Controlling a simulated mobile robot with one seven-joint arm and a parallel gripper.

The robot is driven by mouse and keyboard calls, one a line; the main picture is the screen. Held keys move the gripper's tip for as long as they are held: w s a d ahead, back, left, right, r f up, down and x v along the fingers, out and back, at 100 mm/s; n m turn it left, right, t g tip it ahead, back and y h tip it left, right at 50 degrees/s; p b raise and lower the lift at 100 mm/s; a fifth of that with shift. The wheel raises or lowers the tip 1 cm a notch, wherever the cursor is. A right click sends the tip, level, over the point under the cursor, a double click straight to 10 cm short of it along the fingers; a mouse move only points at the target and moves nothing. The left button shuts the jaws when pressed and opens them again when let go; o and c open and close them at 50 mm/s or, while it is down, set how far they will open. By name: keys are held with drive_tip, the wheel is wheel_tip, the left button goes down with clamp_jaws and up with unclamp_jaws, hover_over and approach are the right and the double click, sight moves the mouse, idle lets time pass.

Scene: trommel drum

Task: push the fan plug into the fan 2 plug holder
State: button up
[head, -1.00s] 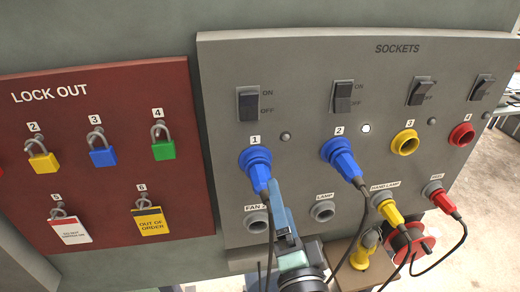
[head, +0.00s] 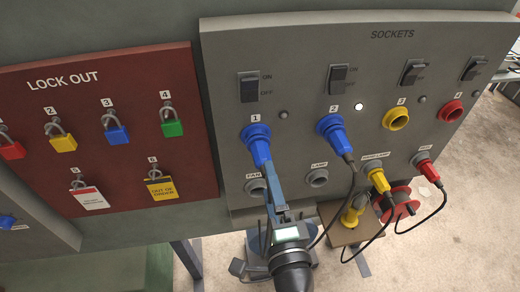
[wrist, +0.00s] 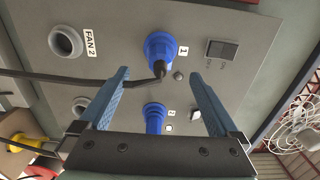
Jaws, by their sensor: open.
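The blue fan plug (head: 258,152) sits in blue socket 1 of the grey panel, and its black cable hangs down. It also shows in the wrist view (wrist: 161,61), beyond the fingertips. The round grey fan 2 plug holder (head: 254,188) is below socket 1, partly covered by my gripper. In the wrist view the holder (wrist: 66,41) looks empty, beside its FAN 2 label. My gripper (wrist: 158,76) is open, pointing at the panel, with one finger to each side of the plug's line. In the head view my gripper (head: 276,175) is just below the plug.
A second blue plug (head: 335,138) is in socket 2, its cable hanging near my arm. An empty lamp holder (head: 317,178) is to the right of the fan holder. Yellow (head: 378,178) and red (head: 425,170) plugs sit in holders at right. The lockout board (head: 120,135) is at left.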

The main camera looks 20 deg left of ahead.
sight(262, 156)
drive_tip(key=x, duration=0.8)
drive_tip(key=shift+w+a, duration=0.3)
idle(1.1)
drive_tip(key=shift+r, duration=0.1)
clamp_jaws()
drive_tip(key=shift+s+d, duration=0.1)
drive_tip(key=shift+v, duration=2.9)
drive_tip(key=shift+b+v, duration=0.75)
drive_tip(key=shift+v, duration=1.7)
